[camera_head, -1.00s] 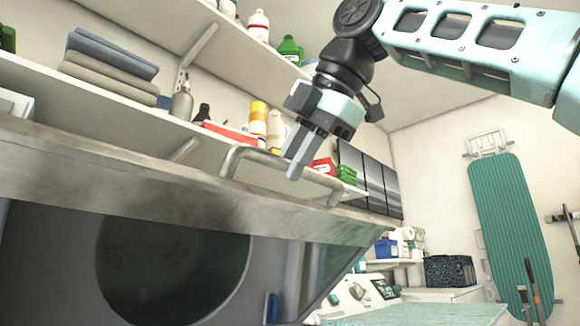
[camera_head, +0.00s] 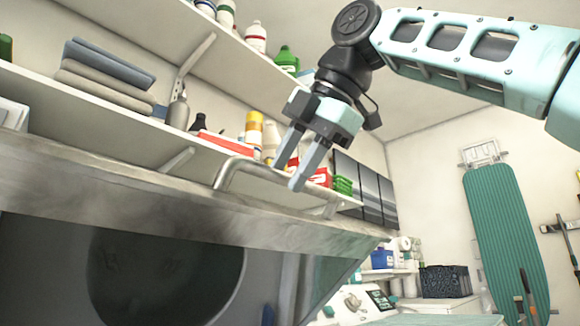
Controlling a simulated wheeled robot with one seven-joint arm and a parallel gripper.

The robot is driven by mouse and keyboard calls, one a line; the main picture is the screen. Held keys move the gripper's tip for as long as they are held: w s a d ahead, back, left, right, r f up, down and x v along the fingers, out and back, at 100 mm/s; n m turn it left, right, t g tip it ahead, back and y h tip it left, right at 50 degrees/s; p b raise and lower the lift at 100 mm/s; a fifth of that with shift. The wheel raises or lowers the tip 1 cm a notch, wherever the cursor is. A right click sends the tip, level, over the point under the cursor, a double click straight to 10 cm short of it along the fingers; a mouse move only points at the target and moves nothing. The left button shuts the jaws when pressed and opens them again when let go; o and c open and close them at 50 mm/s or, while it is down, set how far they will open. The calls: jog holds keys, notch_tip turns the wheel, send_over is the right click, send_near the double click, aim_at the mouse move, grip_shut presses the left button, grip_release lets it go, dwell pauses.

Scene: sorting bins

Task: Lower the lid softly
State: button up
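The lid (camera_head: 150,208) is a large grey metal panel, raised and tilted across the left and middle of the head view. A bare metal bar handle (camera_head: 235,166) stands on its upper edge. My gripper (camera_head: 288,174) is at the right half of this handle, with its two grey fingers pointing down and spread apart. One fingertip overlaps the bar in the picture. I cannot tell whether the bar lies between the fingers or whether they touch it. Nothing is seen held.
Wall shelves (camera_head: 120,165) behind the lid carry bottles, folded cloths (camera_head: 105,75) and a green basket (camera_head: 343,185). A white machine with a control panel (camera_head: 380,300) stands below right. A green ironing board (camera_head: 508,240) hangs on the right wall.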

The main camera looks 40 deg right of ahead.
jog(key=p+v, duration=0.2)
jog(key=v, duration=0.7)
jog(key=shift+s, duration=0.1)
dwell(0.6)
